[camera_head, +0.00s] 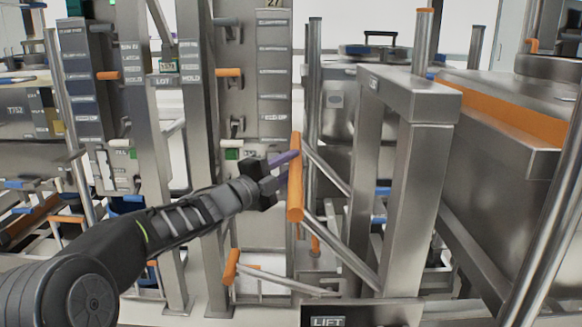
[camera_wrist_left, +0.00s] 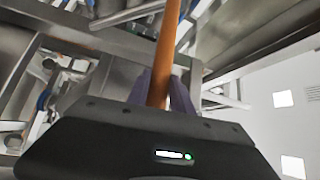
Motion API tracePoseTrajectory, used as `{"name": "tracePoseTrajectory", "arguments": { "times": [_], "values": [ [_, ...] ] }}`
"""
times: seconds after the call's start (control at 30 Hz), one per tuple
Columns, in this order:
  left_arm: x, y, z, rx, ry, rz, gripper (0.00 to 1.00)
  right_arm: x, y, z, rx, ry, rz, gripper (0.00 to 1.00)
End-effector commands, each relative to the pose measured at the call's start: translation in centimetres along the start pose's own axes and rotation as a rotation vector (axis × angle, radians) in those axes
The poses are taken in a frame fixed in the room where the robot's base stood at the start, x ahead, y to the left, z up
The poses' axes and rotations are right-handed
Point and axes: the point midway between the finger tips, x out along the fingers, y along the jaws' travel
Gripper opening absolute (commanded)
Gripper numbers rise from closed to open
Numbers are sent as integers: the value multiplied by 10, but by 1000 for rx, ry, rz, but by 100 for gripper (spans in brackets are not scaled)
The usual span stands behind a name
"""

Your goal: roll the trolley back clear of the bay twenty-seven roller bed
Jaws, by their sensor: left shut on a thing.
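My left gripper (camera_head: 288,168) reaches in from the left and is shut on an upright orange handle (camera_head: 295,200). In the left wrist view the orange bar (camera_wrist_left: 166,50) runs between the two purple fingers (camera_wrist_left: 162,92). Slanted steel bars (camera_head: 340,245) run from beside the handle to a grey steel frame (camera_head: 418,185), apparently the trolley. A plate marked LIFT (camera_head: 350,315) is at its bottom. A "27" sign (camera_head: 273,3) tops the labelled panel behind the gripper. I cannot make out the roller bed clearly. My right gripper is not in view.
Steel posts (camera_head: 195,160) with several orange and blue-tipped bars stand close on the left. A second, lower orange grip (camera_head: 231,267) is below my left forearm. A large steel bin-like body with an orange band (camera_head: 510,105) fills the right. Little free room shows around the arm.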

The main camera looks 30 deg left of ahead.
Motion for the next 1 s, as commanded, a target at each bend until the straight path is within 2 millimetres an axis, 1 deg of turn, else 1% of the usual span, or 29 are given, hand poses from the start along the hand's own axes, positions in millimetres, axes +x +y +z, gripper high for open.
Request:
{"name": "tracePoseTrajectory", "arguments": {
  "times": [0.03,0.27,0.3,0.53,0.83,0.93,1.0],
  "values": [
    [8,-5,-20,0,42,-12,0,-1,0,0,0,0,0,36],
    [9,-2,-22,0,49,-8,0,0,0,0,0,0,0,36],
    [9,-1,-22,0,50,-7,30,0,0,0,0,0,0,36],
    [9,1,-22,-2,47,-4,49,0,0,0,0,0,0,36],
    [6,2,-19,-2,42,0,49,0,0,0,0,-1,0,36],
    [-2,1,-17,-1,38,-2,49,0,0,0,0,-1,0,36],
    [-11,1,-16,-2,37,-2,49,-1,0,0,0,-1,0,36]
  ]
}}
